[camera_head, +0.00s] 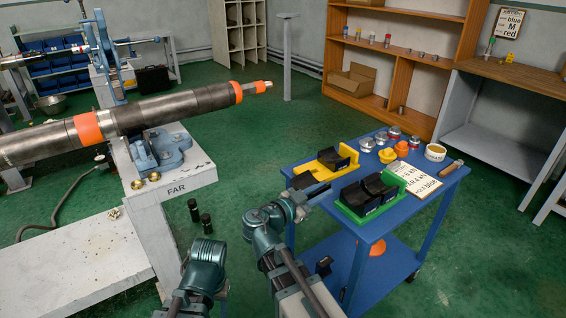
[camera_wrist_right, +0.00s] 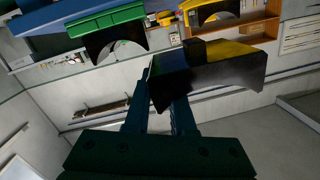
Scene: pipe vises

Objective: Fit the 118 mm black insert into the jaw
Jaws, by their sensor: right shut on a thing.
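My right gripper (camera_head: 324,189) is at the near-left edge of the blue cart. In the right wrist view its fingers (camera_wrist_right: 165,100) are shut on a black curved insert (camera_wrist_right: 205,80), which stands out to the right of them. A yellow holder (camera_head: 322,165) with a black insert (camera_head: 335,158) on it lies just beyond the gripper. A green holder (camera_head: 372,200) with black inserts (camera_head: 368,191) is to its right. A blue vise (camera_head: 158,152) stands under the long pipe on the block marked FAR; its jaw surfaces are mostly hidden. My left gripper is out of view.
The long dark pipe (camera_head: 160,109) with orange bands spans the left.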

